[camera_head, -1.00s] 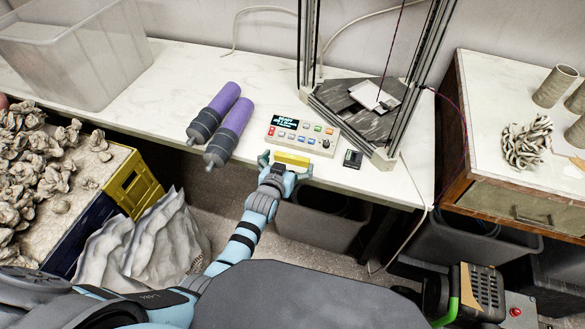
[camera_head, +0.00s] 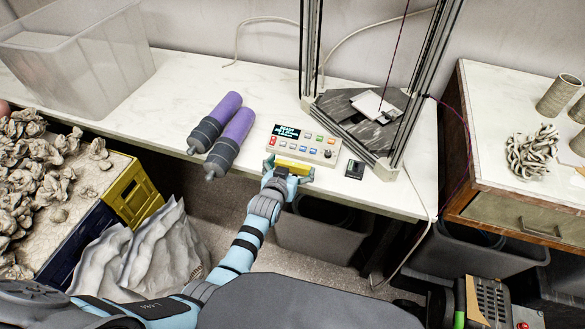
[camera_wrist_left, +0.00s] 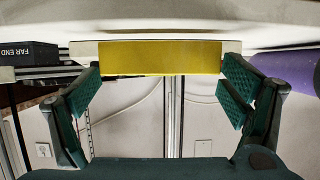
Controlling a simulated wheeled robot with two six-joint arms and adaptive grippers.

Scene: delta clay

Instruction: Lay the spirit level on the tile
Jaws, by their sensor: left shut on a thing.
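The yellow spirit level (camera_head: 293,166) is held lengthwise between the fingers of my left gripper (camera_head: 288,174), at the table's front edge, just in front of the control panel. In the left wrist view the yellow level (camera_wrist_left: 160,58) spans the gap between the two green-padded fingers (camera_wrist_left: 160,85). A pale square tile (camera_head: 373,105) lies on dark plates inside the metal frame, to the right of and behind the gripper, apart from the level. My right gripper is not in view.
The control panel (camera_head: 305,146) is right behind the level, with a small dark box (camera_head: 354,169) to its right. Two purple-and-grey cylinders (camera_head: 222,127) lie to the left. Upright metal posts (camera_head: 311,50) flank the tile. Bare table shows at centre left.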

